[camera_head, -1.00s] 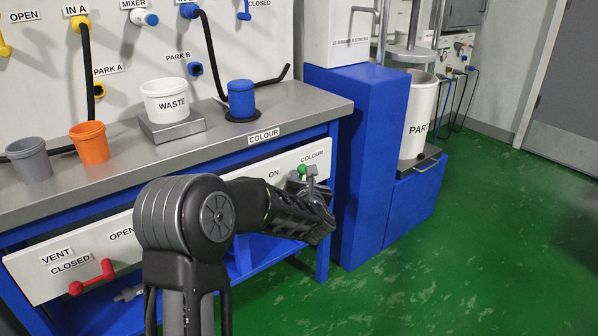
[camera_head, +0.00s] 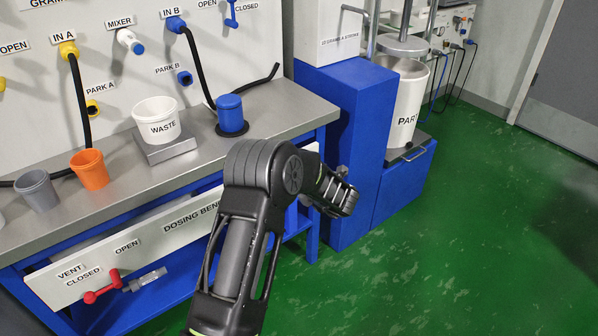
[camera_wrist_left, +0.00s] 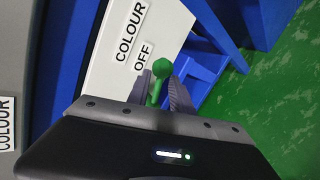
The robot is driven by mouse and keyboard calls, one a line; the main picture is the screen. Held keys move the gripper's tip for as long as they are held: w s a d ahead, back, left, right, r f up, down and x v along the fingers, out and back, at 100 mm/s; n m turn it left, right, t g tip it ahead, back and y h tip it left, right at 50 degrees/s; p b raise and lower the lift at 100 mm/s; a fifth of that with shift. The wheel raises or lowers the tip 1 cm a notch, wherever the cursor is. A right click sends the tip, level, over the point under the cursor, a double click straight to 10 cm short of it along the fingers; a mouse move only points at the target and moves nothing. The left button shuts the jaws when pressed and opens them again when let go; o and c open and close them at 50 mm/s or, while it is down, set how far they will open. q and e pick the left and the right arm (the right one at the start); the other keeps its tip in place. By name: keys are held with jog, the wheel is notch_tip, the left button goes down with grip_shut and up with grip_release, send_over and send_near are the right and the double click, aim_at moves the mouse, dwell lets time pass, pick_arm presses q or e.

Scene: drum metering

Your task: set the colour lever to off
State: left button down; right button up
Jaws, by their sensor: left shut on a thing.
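The colour lever, with a green knob (camera_wrist_left: 161,68) and green stem, shows in the left wrist view beside the COLOUR and OFF labels (camera_wrist_left: 143,54) on a white panel. My left gripper (camera_wrist_left: 160,88) is shut on the lever, one grey finger on each side, with the knob showing past the fingertips. In the head view my left arm reaches to the right end of the bench, and its gripper (camera_head: 343,178) is there. The lever and its labels are hidden behind the arm in that view. My right gripper is not in view.
A red vent lever (camera_head: 102,287) is on the bench front at the left. An orange cup (camera_head: 90,169), a grey cup (camera_head: 37,190), a WASTE tub (camera_head: 157,120) and a blue cup (camera_head: 231,113) stand on top. A blue cabinet (camera_head: 345,130) stands right of the bench. Green floor (camera_head: 470,250) is clear.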

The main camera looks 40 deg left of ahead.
pick_arm(q)
jog(key=shift+w+d+f+m+g+p, duration=0.1)
jog(key=shift+w+f+m+g+p, duration=0.1)
jog(key=shift+f+m+g+p, duration=0.3)
jog(key=shift+w+d+f+m+g+p, duration=0.15)
jog(key=shift+m+g+p, duration=0.3)
jog(key=shift+p, duration=0.4)
jog(key=c, duration=1.5)
grip_release()
jog(key=shift+w+f, duration=0.1)
jog(key=v, duration=0.7)
jog(key=shift+d, duration=0.35)
